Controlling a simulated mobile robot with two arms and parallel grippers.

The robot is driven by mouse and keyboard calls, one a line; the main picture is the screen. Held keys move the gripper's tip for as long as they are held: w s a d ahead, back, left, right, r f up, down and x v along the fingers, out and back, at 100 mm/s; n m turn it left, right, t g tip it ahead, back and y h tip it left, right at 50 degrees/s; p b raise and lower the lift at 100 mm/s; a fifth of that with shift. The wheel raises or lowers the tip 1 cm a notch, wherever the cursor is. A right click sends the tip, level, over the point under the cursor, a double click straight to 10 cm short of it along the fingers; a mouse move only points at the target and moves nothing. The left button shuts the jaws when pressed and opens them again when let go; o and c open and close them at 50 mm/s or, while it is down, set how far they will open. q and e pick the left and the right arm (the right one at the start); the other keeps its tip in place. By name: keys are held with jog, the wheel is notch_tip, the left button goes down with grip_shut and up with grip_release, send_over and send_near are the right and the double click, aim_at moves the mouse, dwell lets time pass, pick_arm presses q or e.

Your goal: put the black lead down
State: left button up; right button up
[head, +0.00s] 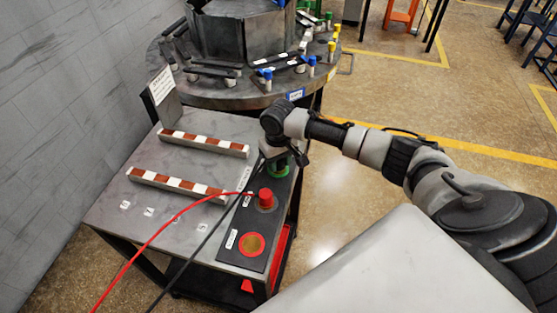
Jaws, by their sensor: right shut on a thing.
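The black lead (203,246) runs from the bottom edge up to my right gripper (277,158). My right gripper is shut on the lead's end, which is mostly hidden by the fingers. The gripper points down at the green-ringed spot (279,170) at the far end of the black panel (236,256). I cannot tell whether the lead's end touches the panel. My left gripper is not in view.
A red plug (266,198) with a red lead (165,224) stands mid-panel. A red-ringed copper disc (251,244) lies nearer. Two red-and-white striped bars (203,143) lie on the grey cart top (118,222). A round table (222,97) with several small parts stands behind.

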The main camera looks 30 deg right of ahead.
jog(key=o, duration=1)
jog(key=shift+f, duration=0.1)
notch_tip(320, 180, up, 12)
